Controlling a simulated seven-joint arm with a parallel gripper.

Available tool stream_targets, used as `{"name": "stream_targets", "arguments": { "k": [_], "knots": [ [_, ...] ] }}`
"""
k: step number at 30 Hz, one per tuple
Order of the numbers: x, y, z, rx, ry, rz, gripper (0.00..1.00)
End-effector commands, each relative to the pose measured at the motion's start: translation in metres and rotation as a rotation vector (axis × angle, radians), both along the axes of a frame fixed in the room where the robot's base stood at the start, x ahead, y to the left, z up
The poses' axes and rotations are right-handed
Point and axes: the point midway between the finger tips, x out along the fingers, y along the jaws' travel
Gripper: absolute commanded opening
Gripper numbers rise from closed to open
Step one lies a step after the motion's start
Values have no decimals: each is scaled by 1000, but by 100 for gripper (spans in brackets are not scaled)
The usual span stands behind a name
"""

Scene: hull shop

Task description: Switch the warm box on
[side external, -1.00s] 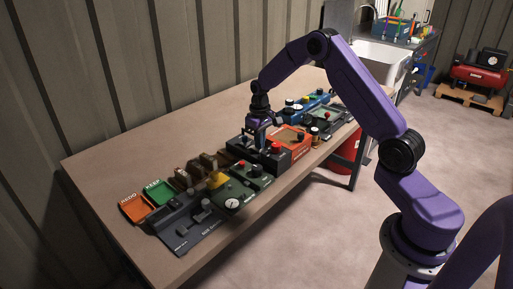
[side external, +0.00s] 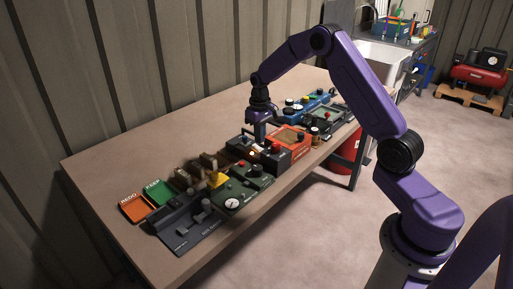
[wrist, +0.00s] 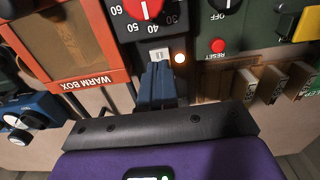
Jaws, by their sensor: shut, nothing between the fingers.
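The warm box is orange with a mesh-like window (wrist: 75,38) and its name on the front edge in the wrist view; it also shows in the side external view (side external: 300,139). Beside it is a dark control panel with a red dial (wrist: 147,8) marked with numbers. Below the dial is a small white switch (wrist: 158,54), partly covered by my fingertips.
A panel with a red reset button (wrist: 218,46) and an OFF knob is close beside. Wooden blocks (wrist: 272,82) stand near. A blue device (side external: 300,104) lies beyond the warm box. Red and green trays (side external: 135,207) lie at the near end; the bench's left side is clear.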

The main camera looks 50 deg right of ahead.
Motion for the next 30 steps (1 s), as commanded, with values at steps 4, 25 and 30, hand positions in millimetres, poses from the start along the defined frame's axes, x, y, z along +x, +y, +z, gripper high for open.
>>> {"name": "stream_targets", "arguments": {
  "k": [4,25,30],
  "knots": [
    [0,0,11,0,-2,0,0],
    [0,0,41,0,0,0,0],
    [-1,5,43,0,0,10,0]
  ]
}}
